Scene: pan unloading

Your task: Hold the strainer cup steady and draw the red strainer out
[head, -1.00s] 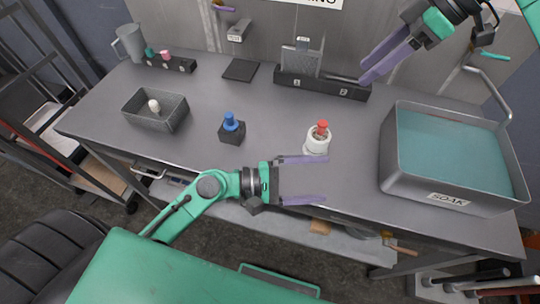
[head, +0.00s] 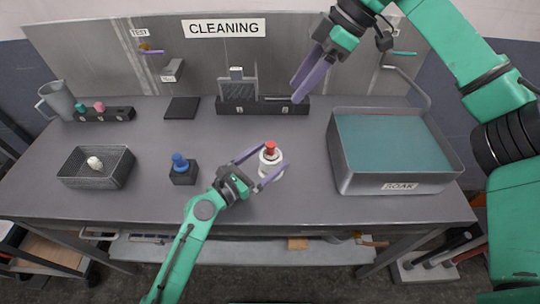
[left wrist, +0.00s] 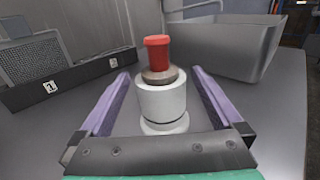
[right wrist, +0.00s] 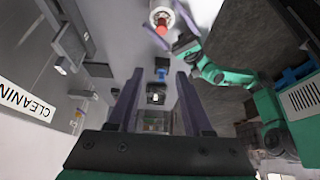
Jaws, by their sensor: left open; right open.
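The white strainer cup (head: 272,168) stands upright on the grey table with the red strainer (head: 270,147) seated in its top. In the left wrist view the cup (left wrist: 163,103) stands between the purple fingers, with the red strainer's knob (left wrist: 157,52) above a metal collar. My left gripper (head: 262,168) is open, with one finger on each side of the cup; gaps show between fingers and cup. My right gripper (head: 297,92) is open and empty, raised above the back of the table. In the right wrist view the cup (right wrist: 162,12) shows at the top edge.
A grey SOAK tub (head: 345,182) of teal liquid stands to the right. A black numbered rack (head: 235,107) is at the back. A blue-knobbed item (head: 182,165) in a black block and a wire basket (head: 75,180) stand to the left. Table in front of the rack is clear.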

